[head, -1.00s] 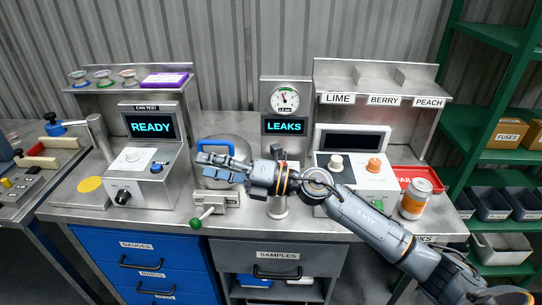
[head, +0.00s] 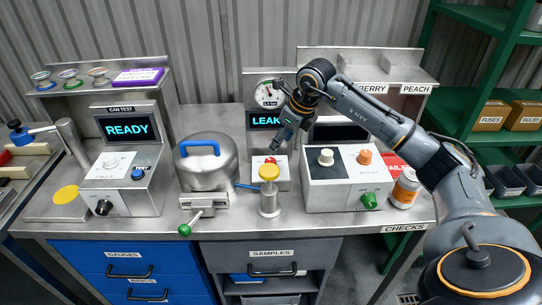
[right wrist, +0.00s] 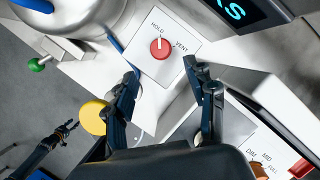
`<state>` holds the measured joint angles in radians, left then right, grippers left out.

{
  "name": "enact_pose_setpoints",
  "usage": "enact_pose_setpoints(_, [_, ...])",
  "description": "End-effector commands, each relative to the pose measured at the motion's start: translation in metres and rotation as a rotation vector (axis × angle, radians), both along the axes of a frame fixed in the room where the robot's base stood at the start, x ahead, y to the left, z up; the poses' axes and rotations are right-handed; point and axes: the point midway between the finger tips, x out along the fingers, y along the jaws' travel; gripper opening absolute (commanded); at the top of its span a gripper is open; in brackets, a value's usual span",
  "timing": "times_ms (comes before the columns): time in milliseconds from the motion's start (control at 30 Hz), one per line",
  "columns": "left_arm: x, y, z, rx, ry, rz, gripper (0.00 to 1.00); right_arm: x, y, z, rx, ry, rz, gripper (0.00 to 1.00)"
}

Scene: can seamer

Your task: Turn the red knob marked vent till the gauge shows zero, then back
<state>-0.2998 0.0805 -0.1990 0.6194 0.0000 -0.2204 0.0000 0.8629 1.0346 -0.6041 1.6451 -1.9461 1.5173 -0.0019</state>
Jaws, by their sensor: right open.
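The red knob (head: 270,160) sits on a pale plate at the back of the bench. In the right wrist view the knob (right wrist: 159,49) shows a white mark pointing up, toward HOLD, with VENT to its right. My right gripper (right wrist: 162,70) is open and empty, its fingertips just short of the knob and not closed around it. In the head view my right gripper (head: 277,146) hangs just above the knob. The gauge (head: 269,94) stands above the LEAKS display (head: 265,120); its needle is too small to read. My left gripper (right wrist: 66,129) shows small at the wrist view's lower left.
A steel pot (head: 206,172) with a blue handle and a yellow-capped post (head: 269,190) stand close to the knob. A control box (head: 348,190) and an orange-white can (head: 404,188) are to the right. The READY tester (head: 128,165) is at left.

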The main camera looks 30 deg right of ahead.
Motion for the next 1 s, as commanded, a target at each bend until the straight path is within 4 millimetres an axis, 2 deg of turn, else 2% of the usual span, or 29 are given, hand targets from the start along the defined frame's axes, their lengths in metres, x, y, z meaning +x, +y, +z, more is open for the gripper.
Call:
enact_pose_setpoints(200, [0.000, 0.000, 0.013, 0.000, 0.000, -0.001, 0.40, 0.017, 0.006, -0.043, 0.002, 0.005, 0.000, 0.55])
enact_pose_setpoints(400, [0.000, 0.000, 0.019, 0.000, 0.000, -0.001, 0.40, 0.028, 0.010, -0.071, 0.003, 0.002, 0.001, 0.55])
enact_pose_setpoints(600, [0.000, -0.001, 0.020, -0.001, -0.001, -0.001, 0.40, 0.033, 0.010, -0.083, 0.001, 0.001, 0.002, 0.55])
enact_pose_setpoints(867, [0.000, -0.001, 0.020, -0.001, -0.001, -0.002, 0.40, 0.033, 0.010, -0.084, 0.002, 0.000, 0.002, 0.55])
enact_pose_setpoints(1000, [0.000, -0.001, 0.020, -0.001, -0.001, -0.002, 0.40, 0.033, 0.010, -0.083, 0.002, 0.000, 0.002, 0.27])
